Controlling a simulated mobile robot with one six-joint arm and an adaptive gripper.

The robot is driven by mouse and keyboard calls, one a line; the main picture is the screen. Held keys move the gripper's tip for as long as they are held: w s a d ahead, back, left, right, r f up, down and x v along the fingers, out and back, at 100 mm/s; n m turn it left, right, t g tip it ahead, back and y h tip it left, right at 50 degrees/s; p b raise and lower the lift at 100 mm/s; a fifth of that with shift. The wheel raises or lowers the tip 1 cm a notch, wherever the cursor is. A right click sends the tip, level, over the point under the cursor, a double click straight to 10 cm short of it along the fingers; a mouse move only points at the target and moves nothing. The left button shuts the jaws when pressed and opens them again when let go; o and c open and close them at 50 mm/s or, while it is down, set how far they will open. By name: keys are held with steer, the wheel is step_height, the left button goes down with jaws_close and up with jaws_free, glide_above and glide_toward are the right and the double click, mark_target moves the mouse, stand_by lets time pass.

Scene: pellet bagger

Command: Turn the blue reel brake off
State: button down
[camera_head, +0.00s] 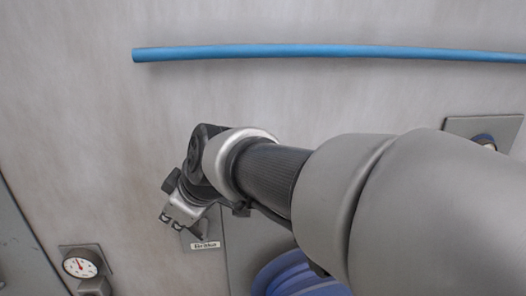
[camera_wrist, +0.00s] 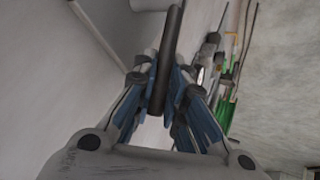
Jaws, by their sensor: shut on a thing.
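My gripper (camera_head: 172,218) is in front of the wall panel, just above and left of a small plate with a white label (camera_head: 205,245); the label is too small to read surely. In the wrist view, the fingers of my gripper (camera_wrist: 160,88) are closed around a long dark bar (camera_wrist: 171,40), which runs up between them. The bar looks like a lever handle, but its mount is not clear. In the camera_head view the gripper hides the bar. A blue reel (camera_head: 292,274) shows at the bottom, below my arm and partly hidden by it.
A round white gauge with a red needle (camera_head: 79,267) is at the lower left. A long blue tube (camera_head: 320,51) crosses the top of the wall. A plate with a knob (camera_head: 484,138) is at the right, partly behind my arm. The wall left of the gripper is clear.

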steer(key=shift+f, duration=0.1)
steer(key=c, duration=1.6)
jaws_free()
steer(key=v, duration=1.2)
